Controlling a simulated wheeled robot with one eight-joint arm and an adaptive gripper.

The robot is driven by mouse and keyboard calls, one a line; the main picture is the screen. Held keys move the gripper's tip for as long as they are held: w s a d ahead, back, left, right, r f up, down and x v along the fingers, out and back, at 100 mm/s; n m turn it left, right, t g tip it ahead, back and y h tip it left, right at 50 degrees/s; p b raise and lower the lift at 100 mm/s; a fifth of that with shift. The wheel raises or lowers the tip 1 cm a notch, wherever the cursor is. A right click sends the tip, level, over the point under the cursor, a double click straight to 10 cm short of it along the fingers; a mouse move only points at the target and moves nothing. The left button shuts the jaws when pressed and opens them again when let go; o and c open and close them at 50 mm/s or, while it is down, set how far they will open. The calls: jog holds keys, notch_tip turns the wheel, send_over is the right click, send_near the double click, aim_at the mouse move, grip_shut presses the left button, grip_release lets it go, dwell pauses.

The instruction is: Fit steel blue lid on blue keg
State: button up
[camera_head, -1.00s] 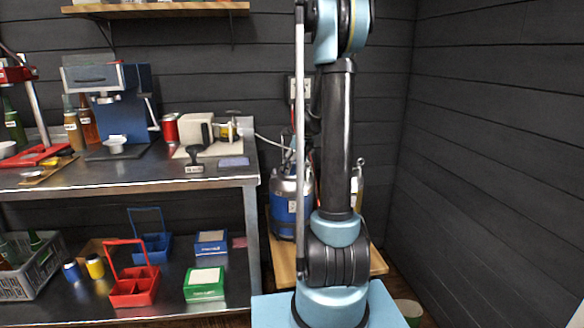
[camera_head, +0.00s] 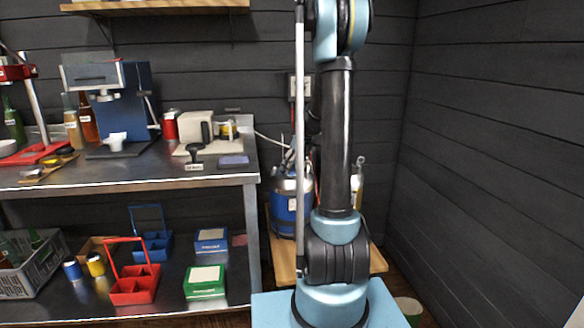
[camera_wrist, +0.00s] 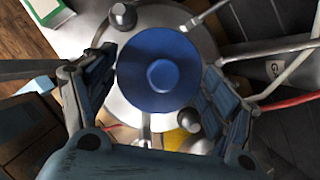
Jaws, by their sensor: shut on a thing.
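The steel blue lid (camera_wrist: 158,72) is a round blue disc with a raised centre knob, seen from above in the wrist view. The silver top of the blue keg (camera_wrist: 112,108) shows around and beneath the lid. The lid hides the keg's mouth, and I cannot tell whether it touches the keg. In the head view the blue keg (camera_head: 284,212) stands behind my arm, partly hidden by it. My gripper and the lid cannot be made out there.
Grey and black fittings (camera_wrist: 190,121) stand up around the lid on the keg top. Pipes and a red hose run at the right in the wrist view. A steel bench (camera_head: 150,184) with a lower shelf of carriers and boxes stands left of the keg. A dark wall closes the right side.

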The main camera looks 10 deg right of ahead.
dwell(0.3)
jog(key=o, duration=1.3)
jog(key=shift+r, duration=3.45)
